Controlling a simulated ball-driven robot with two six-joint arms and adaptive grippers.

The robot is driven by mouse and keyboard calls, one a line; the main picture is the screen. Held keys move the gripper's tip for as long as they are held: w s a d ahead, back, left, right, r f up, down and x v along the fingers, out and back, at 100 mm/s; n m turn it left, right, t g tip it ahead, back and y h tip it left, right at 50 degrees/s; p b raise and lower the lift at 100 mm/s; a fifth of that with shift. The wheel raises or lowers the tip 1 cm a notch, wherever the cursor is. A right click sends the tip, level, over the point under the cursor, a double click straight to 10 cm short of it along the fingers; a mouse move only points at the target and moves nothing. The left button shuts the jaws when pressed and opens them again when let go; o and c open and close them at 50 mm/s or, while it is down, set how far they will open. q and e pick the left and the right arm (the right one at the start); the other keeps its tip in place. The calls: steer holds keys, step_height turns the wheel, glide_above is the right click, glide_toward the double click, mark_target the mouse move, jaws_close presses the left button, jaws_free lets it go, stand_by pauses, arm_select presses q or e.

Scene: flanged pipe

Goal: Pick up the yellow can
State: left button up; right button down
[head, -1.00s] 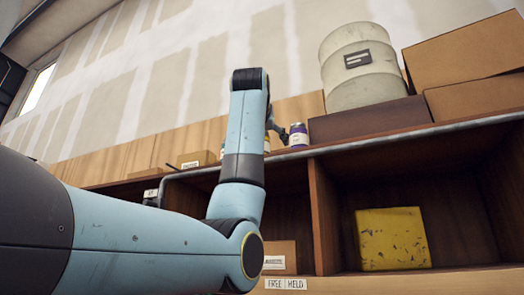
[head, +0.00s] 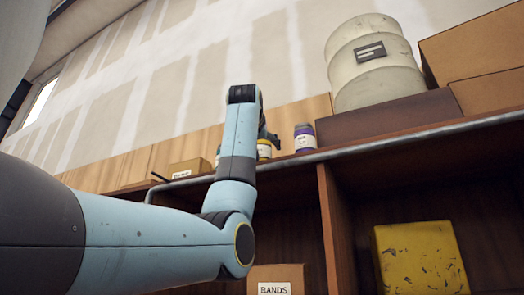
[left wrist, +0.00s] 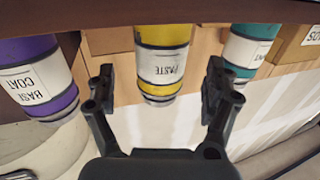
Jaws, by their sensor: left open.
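The yellow can (head: 264,150) with a white label stands on the shelf top, partly hidden by my left arm in the head view. In the left wrist view, which looks upside down, the yellow can (left wrist: 162,62) has a label reading PASTE and lies between and beyond the fingertips. My left gripper (left wrist: 161,85) is open and empty, with one finger on each side of the can's picture. In the head view the left gripper (head: 268,135) is mostly hidden behind its own arm. My right gripper is out of view.
A purple can (left wrist: 38,78) and a teal can (left wrist: 245,52) flank the yellow one. The purple can (head: 305,138) stands right of it in the head view. A pale drum (head: 372,65) and cardboard boxes (head: 475,50) are farther right. The shelf's metal edge (head: 400,138) runs in front.

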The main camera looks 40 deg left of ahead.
mark_target(260, 150)
arm_select(q)
steer(key=p+x, duration=0.2)
steer(key=x, duration=0.1)
steer(key=p+x, duration=0.1)
steer(key=shift+w+a+f, duration=0.25)
steer(key=shift+w+a+f+p, duration=0.1)
steer(key=shift+w+a+p, duration=0.15)
steer(key=shift+w+p, duration=0.05)
steer(key=shift+w, duration=0.1)
steer(key=shift+f, duration=0.1)
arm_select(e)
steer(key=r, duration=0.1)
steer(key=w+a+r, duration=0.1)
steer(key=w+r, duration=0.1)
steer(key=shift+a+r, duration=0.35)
